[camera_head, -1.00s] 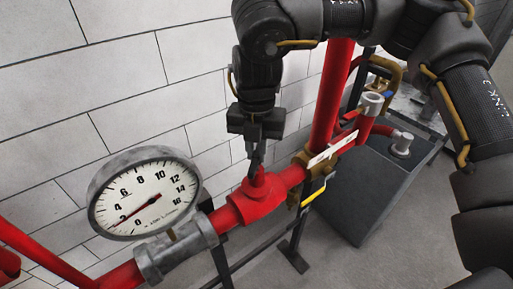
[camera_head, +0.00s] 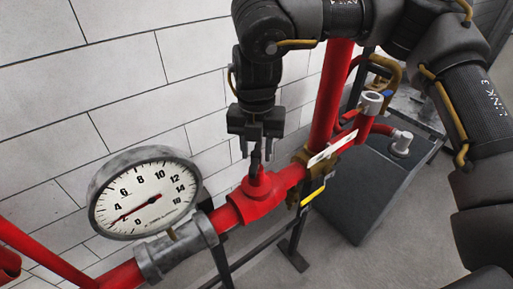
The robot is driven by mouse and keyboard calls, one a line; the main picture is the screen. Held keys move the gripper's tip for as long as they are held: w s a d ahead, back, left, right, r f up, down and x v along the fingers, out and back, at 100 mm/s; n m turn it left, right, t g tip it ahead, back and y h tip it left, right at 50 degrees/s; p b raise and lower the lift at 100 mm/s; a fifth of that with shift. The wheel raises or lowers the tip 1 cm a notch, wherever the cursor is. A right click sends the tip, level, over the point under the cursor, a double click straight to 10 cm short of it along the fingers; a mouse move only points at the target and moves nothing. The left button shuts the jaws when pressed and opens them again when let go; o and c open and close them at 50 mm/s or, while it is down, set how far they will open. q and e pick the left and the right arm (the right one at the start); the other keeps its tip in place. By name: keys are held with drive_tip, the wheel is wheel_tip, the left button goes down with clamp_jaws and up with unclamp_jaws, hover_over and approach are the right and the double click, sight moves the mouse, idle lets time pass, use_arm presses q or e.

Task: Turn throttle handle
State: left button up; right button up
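My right gripper (camera_head: 256,152) points down from the arm at the top. Its two fingers stand apart above a red pipe fitting (camera_head: 258,194). A small dark upright piece (camera_head: 255,168) shows on top of this fitting, between and just below the fingertips. It may be the throttle handle, but I cannot tell for sure. I see no clear grip on it. To the right, a valve on the red pipe carries a long whitish lever (camera_head: 332,151) and a yellow lever (camera_head: 313,195) below it. My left gripper is out of view.
A round pressure gauge (camera_head: 146,192) sits at the left on a grey pipe coupling (camera_head: 178,249), its needle low, near 2. A red vertical pipe (camera_head: 330,95) rises right of the gripper. A dark grey box (camera_head: 375,190) stands behind. The white wall (camera_head: 130,90) lies behind the gauge.

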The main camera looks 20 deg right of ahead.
sight(257, 153)
drive_tip(key=shift+r, duration=0.35)
wheel_tip(257, 153, up, 10)
drive_tip(key=b, duration=0.1)
idle(0.4)
